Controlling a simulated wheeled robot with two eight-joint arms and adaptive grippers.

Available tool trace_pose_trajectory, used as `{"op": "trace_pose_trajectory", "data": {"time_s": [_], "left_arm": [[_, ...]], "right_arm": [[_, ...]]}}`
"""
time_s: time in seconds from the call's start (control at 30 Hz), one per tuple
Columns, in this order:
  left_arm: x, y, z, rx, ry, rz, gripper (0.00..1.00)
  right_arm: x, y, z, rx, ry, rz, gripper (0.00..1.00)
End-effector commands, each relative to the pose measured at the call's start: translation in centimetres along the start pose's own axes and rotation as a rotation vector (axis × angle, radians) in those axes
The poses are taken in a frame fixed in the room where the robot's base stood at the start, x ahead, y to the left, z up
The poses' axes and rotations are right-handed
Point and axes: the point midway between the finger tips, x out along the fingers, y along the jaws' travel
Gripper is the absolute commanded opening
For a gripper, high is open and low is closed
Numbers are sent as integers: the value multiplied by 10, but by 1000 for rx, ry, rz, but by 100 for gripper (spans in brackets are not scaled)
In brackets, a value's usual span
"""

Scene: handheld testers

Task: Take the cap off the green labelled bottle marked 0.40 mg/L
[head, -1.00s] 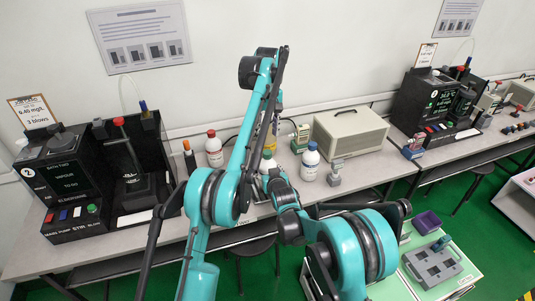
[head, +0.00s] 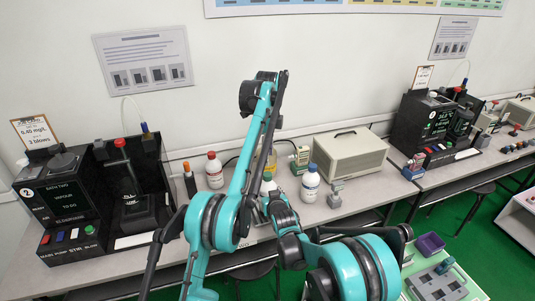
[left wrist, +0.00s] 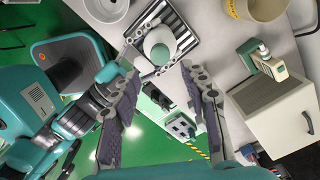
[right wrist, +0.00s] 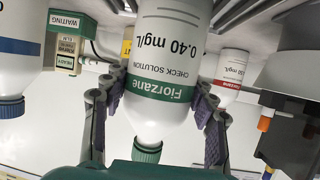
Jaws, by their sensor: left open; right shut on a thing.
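The green labelled bottle (right wrist: 165,50), marked 0.40 mg/L, appears upside down in the right wrist view, its green cap (right wrist: 148,151) still on. My right gripper (right wrist: 152,97) is shut on the bottle's body, one finger on each side. The left wrist view looks down on the same bottle's round green-and-white top (left wrist: 159,48). My left gripper (left wrist: 160,72) is open above it, its fingers apart with nothing between them. In the head view the bottle (head: 268,186) shows partly behind my arms, and my left gripper's fingers are hidden.
A blue-capped bottle (head: 310,184) and a red-capped bottle (head: 214,171) stand on the bench nearby. A beige box (head: 348,158) stands behind, right. A black tester (head: 62,190) is at left. A dark slotted rack (left wrist: 183,30) lies beside the bottle.

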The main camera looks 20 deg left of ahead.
Motion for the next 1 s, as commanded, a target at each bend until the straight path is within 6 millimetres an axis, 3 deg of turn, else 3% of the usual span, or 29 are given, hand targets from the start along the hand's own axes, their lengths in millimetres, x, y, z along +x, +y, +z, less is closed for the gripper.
{"op": "trace_pose_trajectory", "data": {"time_s": [0.2, 0.43, 0.73, 1.0], "left_arm": [[0, 0, 0, 519, 0, 0, 44], [0, 0, 0, 908, 0, 0, 44], [9, -1, 0, 1044, 0, 0, 44], [49, 0, 0, 1042, 0, 0, 44]], "right_arm": [[0, 0, 1, 0, -2, 0, 0], [0, 0, 1, 0, -2, 0, 0], [0, 0, 1, 0, -2, 0, 0], [0, 0, 1, 0, -2, 0, 0]]}}
